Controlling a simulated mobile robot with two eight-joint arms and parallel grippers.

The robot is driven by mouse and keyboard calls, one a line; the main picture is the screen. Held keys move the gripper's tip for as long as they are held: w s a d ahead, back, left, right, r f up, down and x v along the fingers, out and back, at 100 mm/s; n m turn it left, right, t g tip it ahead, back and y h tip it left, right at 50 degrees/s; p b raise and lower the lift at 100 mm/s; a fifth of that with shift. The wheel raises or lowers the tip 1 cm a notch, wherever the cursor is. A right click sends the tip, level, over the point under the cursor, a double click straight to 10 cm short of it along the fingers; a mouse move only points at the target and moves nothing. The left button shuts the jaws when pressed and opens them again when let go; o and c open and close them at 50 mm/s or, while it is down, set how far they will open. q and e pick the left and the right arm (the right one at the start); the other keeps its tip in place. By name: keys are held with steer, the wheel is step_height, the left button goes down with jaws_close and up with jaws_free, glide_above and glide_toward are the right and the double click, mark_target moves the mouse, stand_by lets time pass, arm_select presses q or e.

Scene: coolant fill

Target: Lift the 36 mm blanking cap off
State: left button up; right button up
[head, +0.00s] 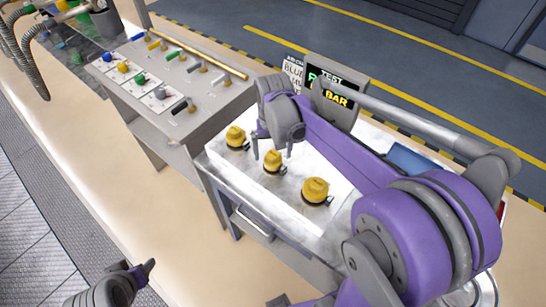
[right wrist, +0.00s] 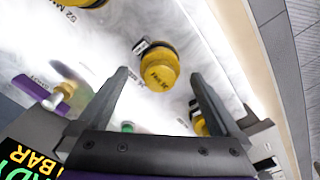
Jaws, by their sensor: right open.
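Three yellow caps stand in a row on the white bench top in the head view: a near one (head: 317,190), a middle one (head: 272,160) and a far one (head: 236,136). The middle cap, which appears to be the 36 mm blanking cap, also shows in the right wrist view (right wrist: 158,68), with small print on its top. My right gripper (head: 273,150) is open and empty above it. In the wrist view, its fingers flank the cap with gaps on both sides. My left gripper (head: 142,272) is low at the left, away from the bench; its jaw opening is unclear.
A grey console (head: 160,95) with coloured knobs and a brass pipe adjoins the bench at the upper left. A black test display (head: 330,88) stands behind the right gripper. A blue tray (head: 410,160) lies to the right, partly behind my arm.

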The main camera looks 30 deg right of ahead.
step_height(320, 180, down, 2)
steer(key=shift+f, duration=0.2)
steer(key=c, duration=1.4)
steer(key=shift+o, duration=0.2)
steer(key=shift+r, duration=0.1)
